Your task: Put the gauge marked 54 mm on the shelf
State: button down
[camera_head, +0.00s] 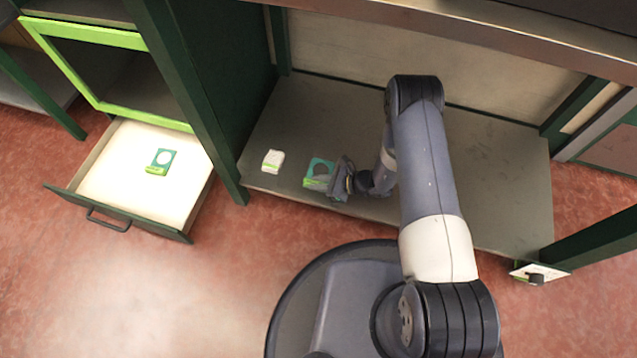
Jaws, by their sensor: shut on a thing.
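My gripper (338,181) is shut on a green gauge (318,171) with a pale round area, at the front left of the grey shelf (480,170). I cannot tell whether this gauge touches the shelf. Another green gauge (160,161) with a pale round area lies in the open drawer at the left. The size marks on both gauges are too small to read. My gripper hides part of the held gauge's right side.
A small white item with a green edge (273,161) sits on the shelf left of my gripper. The pale drawer (105,195) stands pulled out below a bright green frame (85,90). A dark green post (205,120) separates drawer and shelf. The shelf's right part is clear.

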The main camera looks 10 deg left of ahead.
jog(key=shift+f, duration=0.1)
jog(key=c, duration=1.3)
grip_release()
jog(key=shift+c, duration=0.2)
jog(key=shift+r, duration=0.35)
jog(key=p+v, duration=0.3)
jog(key=v, duration=0.7)
jog(key=shift+d+r, duration=0.15)
jog(key=shift+d, duration=0.25)
jog(key=shift+s+d+r, duration=0.1)
jog(key=shift+d+r, duration=0.1)
jog(key=shift+d, duration=0.3)
jog(key=shift+o, duration=0.4)
